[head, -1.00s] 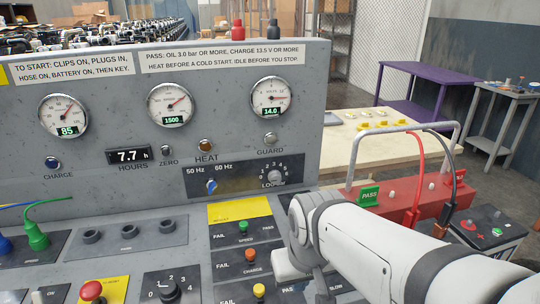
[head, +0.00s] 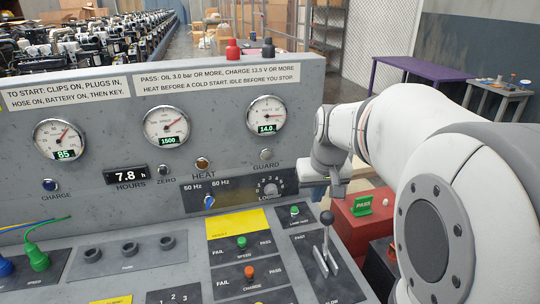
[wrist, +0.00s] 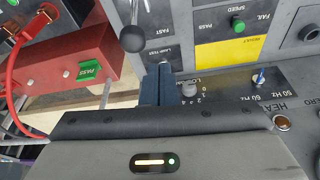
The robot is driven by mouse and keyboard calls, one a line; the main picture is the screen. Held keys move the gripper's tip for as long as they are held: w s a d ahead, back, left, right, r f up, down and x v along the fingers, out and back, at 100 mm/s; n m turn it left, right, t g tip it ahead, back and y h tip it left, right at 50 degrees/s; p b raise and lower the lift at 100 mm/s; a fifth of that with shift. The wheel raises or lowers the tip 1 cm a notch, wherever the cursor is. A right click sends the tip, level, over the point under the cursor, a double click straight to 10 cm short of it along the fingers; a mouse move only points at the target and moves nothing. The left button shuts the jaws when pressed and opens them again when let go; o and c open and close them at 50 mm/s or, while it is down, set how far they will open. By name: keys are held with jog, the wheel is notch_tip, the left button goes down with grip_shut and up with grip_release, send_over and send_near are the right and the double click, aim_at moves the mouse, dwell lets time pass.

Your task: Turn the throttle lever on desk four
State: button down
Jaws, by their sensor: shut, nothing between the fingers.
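The throttle lever (head: 327,240) has a metal shaft with a black ball knob. It stands in a slot plate marked FAST and SLOW on the right of the grey desk. Its knob shows at the top of the wrist view (wrist: 131,39), left of the fingertips. My gripper (head: 338,191) is above and behind the lever in the head view, apart from it.
A gauge panel (head: 100,195) rises behind the desk. A red box with a green PASS sign (head: 362,205) is at the right. Fail/pass switches, including a green one (head: 241,242), sit left of the lever. A purple table (head: 425,68) is far back.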

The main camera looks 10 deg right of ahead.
jog(key=w+d+r+p, duration=0.1)
jog(key=w+d+r, duration=0.1)
jog(key=w+d, duration=0.2)
notch_tip(320, 180, down, 9)
jog(key=s+p, duration=0.1)
jog(key=p, duration=0.2)
jog(key=shift+s, duration=0.15)
dwell(0.3)
jog(key=shift+s+r+b, duration=0.2)
jog(key=shift+s+b, duration=0.3)
jog(key=shift+b, duration=0.1)
jog(key=shift+w, duration=0.15)
